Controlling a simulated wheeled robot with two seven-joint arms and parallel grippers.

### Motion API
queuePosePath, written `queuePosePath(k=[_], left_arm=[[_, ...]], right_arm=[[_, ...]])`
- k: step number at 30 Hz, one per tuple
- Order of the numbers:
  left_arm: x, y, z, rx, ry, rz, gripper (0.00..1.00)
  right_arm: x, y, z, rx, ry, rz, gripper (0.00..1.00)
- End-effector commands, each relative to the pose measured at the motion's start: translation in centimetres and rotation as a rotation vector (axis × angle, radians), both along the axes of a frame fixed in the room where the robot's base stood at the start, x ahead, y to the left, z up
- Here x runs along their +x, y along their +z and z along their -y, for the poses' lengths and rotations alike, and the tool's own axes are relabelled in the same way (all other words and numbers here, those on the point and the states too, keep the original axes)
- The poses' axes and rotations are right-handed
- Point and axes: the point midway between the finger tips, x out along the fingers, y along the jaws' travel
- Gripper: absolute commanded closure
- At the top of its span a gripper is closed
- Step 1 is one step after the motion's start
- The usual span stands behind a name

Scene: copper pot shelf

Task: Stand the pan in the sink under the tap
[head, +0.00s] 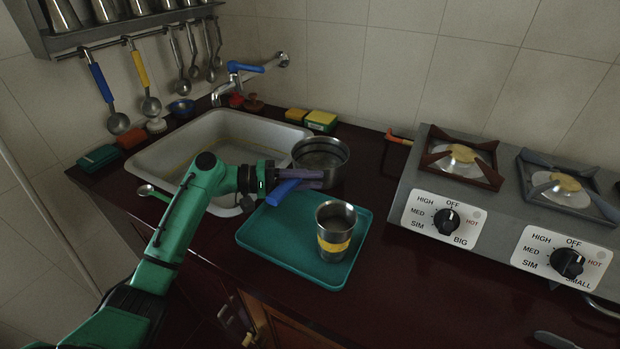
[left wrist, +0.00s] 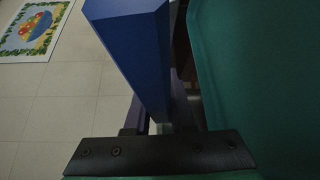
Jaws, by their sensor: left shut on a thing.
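The steel pan (head: 320,158) is right of the sink, level-looking, by the back edge of the green tray; I cannot tell if it is clear of the counter. My left gripper (head: 306,176) is shut on its blue handle (head: 281,193). The handle also shows large in the left wrist view (left wrist: 135,50), between the fingers (left wrist: 160,115). The pan's inside looks empty. The white sink (head: 235,135) is empty. The tap (head: 238,75), with a blue lever, comes from the back wall over the sink's back. My right gripper is out of view.
A steel cup with a yellow band (head: 336,232) stands on the green tray (head: 275,255). Sponges (head: 321,120) lie behind the pan. A green-handled spoon (head: 153,192) lies at the sink's front left. A stove (head: 480,200) stands right. Ladles hang from a rail at left.

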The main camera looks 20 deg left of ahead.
Motion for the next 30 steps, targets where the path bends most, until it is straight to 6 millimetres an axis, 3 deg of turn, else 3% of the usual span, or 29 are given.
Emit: queuePosePath(k=[8,9,10,11,22,26,30], left_arm=[[0.0,-0.2,0.0,-0.001,0.000,0.005,1.00],[0.0,-0.2,0.0,0.000,0.000,0.001,0.62],[0.0,-0.2,0.0,0.000,0.000,0.001,0.51],[0.0,-0.2,0.0,0.000,0.000,0.001,0.48],[-0.1,0.0,-0.4,0.001,0.001,0.001,0.48],[-1.0,0.0,-2.9,0.004,0.003,0.000,0.48],[-2.4,0.2,-6.6,0.004,0.003,0.000,0.48]], right_arm=[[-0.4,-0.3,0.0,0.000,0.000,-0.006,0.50],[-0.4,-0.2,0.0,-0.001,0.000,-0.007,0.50],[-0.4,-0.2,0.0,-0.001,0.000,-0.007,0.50],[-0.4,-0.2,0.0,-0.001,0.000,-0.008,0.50],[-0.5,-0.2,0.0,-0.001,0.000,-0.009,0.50],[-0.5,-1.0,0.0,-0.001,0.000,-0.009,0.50],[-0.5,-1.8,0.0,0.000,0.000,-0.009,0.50]])
